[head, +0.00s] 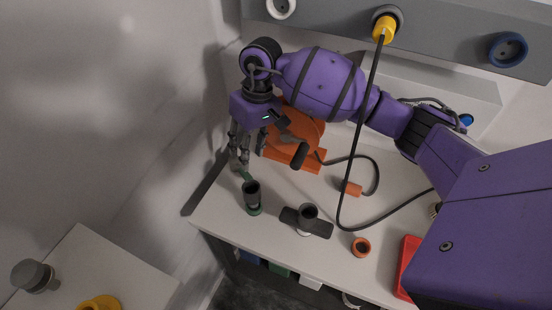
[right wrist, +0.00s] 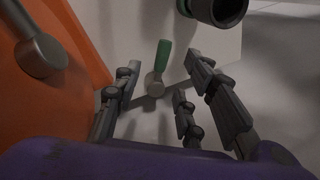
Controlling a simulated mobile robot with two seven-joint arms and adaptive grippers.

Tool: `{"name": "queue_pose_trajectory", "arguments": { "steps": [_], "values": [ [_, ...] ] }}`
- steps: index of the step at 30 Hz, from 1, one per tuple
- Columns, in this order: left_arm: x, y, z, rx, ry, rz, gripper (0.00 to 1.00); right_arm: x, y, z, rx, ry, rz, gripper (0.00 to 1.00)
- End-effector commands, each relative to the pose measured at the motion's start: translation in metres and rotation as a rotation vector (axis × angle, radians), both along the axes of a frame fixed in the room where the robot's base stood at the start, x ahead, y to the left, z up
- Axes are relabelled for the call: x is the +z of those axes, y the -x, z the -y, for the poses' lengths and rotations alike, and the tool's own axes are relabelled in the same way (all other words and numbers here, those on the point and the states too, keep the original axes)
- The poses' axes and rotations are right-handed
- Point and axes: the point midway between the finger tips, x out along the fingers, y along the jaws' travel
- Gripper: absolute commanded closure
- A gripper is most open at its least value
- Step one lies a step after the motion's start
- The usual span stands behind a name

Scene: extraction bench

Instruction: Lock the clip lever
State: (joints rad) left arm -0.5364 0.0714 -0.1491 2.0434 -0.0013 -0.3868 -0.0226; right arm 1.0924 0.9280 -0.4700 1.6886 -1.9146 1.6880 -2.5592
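A small lever with a green handle (right wrist: 163,56) and a round grey end (right wrist: 154,84) shows in the right wrist view, in the gap between my fingers. In the head view its green handle (head: 246,176) shows just below my fingertips. My right gripper (head: 239,165) points down at the bench's left end, beside an orange machine (head: 313,158). In the right wrist view the right gripper (right wrist: 160,98) is open, its fingers apart on both sides of the lever. I cannot tell whether either finger touches it. My left gripper is not in view.
A dark cup on a green base (head: 252,197) stands close to the lever. A cup on a black plate (head: 318,226), an orange ring (head: 361,247) and a red tray (head: 404,270) lie along the front. A black cable (head: 342,190) hangs from a yellow plug (head: 384,29).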

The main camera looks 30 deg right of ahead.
Motion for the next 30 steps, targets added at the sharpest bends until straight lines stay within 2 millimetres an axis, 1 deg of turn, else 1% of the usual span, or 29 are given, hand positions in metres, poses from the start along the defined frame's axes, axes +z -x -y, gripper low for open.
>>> {"name": "queue_pose_trajectory", "arguments": {
  "steps": [9, 12, 17, 24, 30],
  "values": [
    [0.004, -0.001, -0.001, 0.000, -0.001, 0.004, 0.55, -0.047, 0.001, -0.011, 0.000, -0.003, -0.001, 0.62],
    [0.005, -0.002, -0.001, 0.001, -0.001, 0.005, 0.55, -0.059, 0.001, -0.013, 0.000, -0.002, 0.001, 0.62],
    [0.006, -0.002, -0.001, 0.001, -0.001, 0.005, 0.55, -0.067, 0.001, -0.015, 0.001, -0.001, 0.002, 0.62],
    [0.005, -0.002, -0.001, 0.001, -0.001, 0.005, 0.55, -0.068, 0.001, -0.014, 0.001, -0.001, 0.002, 0.62],
    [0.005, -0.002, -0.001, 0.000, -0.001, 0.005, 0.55, -0.068, 0.001, -0.014, 0.001, -0.001, 0.001, 0.89]
  ]
}}
